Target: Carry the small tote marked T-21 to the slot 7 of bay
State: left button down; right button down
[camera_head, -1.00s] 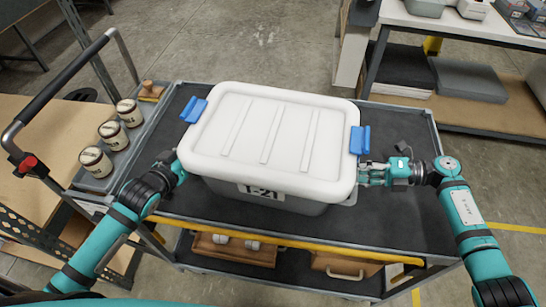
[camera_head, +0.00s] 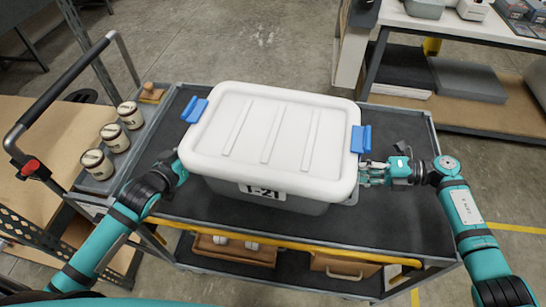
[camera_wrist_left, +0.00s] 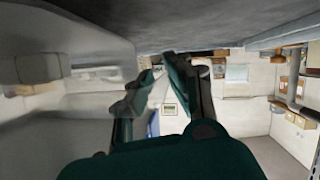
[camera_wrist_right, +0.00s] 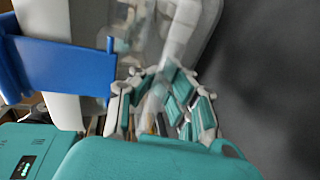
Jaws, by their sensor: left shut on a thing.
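The tote marked T-21 (camera_head: 270,130) is a grey-sided box with a white lid and blue side latches. It sits on the dark top of a cart (camera_head: 400,225), its label facing me. My left gripper (camera_head: 177,166) is at the tote's left side, partly hidden under the lid's edge. In the left wrist view its fingers (camera_wrist_left: 160,85) are shut on the tote's translucent edge. My right gripper (camera_head: 368,172) is at the right side below the blue latch. In the right wrist view its fingers (camera_wrist_right: 160,95) stand apart around part of the tote. Slot 7 is not identifiable.
Several lidded jars (camera_head: 115,136) stand in a tray on the cart's left edge, beside a wooden-handled item (camera_head: 151,92). The cart's lower shelf holds wooden boxes (camera_head: 235,250). A white workbench (camera_head: 470,28) stands at the back right. The cart top is bare right of the tote.

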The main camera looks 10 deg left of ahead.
jog(key=shift+w+d+r+p, duration=0.1)
jog(key=shift+d+r+p, duration=0.05)
jog(key=shift+r+p, duration=0.8)
jog(key=shift+d+r+p, duration=0.15)
jog(key=shift+r+p, duration=0.55)
jog(key=shift+r, duration=0.4)
jog(key=shift+f, duration=0.1)
